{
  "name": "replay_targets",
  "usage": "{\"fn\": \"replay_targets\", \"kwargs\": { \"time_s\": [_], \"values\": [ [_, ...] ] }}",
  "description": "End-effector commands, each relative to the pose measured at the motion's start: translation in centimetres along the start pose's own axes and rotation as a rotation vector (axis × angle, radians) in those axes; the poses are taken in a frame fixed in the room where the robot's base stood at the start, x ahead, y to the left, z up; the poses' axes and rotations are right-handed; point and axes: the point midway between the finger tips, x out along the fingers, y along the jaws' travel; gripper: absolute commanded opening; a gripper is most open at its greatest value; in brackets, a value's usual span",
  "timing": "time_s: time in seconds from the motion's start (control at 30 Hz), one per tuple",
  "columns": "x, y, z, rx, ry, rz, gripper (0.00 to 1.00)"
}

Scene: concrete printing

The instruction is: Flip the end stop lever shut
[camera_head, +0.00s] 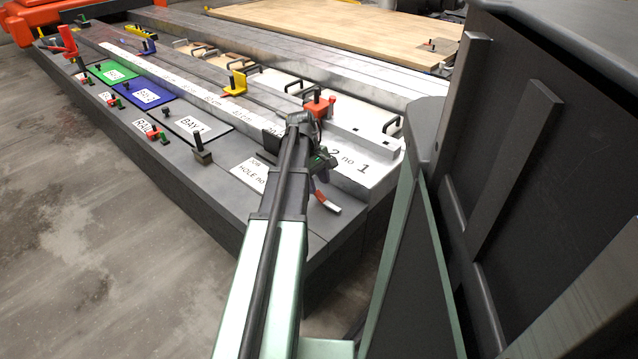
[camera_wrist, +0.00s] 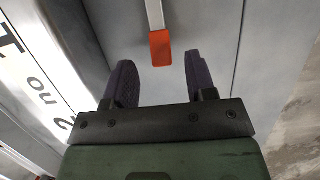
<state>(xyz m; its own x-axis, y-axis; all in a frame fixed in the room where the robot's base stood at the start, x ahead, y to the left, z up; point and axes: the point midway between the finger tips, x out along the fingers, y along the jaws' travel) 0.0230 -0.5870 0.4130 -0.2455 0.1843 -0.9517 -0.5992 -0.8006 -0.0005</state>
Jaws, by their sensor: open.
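The end stop lever seems to be the pale bar with an orange-red end (camera_head: 327,202) low on the grey bench's near end. In the wrist view its orange end (camera_wrist: 160,48) hangs from a pale bar at the top of the picture. My gripper (camera_wrist: 161,75) is open, and its two dark fingers lie left and right of the line of the lever. The orange end shows in the gap between the fingertips, and I see no contact. In the head view my gripper (camera_head: 322,174) is just above the lever, partly hidden by my own wrist. The lever's pivot is not clear.
A white numbered strip (camera_head: 190,85) runs along the bench. A red block (camera_head: 318,106) and a yellow stop (camera_head: 237,82) stand on the rails. A hole-number card (camera_head: 250,173) lies left of my arm. Black handles line the far side. The concrete floor (camera_head: 90,215) is clear.

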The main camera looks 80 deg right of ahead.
Motion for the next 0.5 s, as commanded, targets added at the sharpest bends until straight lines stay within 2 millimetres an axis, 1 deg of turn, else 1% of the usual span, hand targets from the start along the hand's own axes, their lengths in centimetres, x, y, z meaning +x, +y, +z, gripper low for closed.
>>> {"fn": "replay_targets", "kwargs": {
  "time_s": [0.03, 0.1, 0.2, 0.33, 0.5],
  "values": [
    [-2.6, 0.1, 0.4, -0.001, 0.000, 0.000, 0.51],
    [-4.4, 0.1, 0.4, -0.001, 0.000, 0.000, 0.51],
    [-6.6, 0.0, 0.3, -0.001, 0.000, 0.000, 0.51],
    [-7.8, 0.0, 0.2, 0.000, 0.000, 0.000, 0.51],
    [-7.5, 0.0, 0.0, 0.001, 0.000, 0.000, 0.51]
  ]
}}
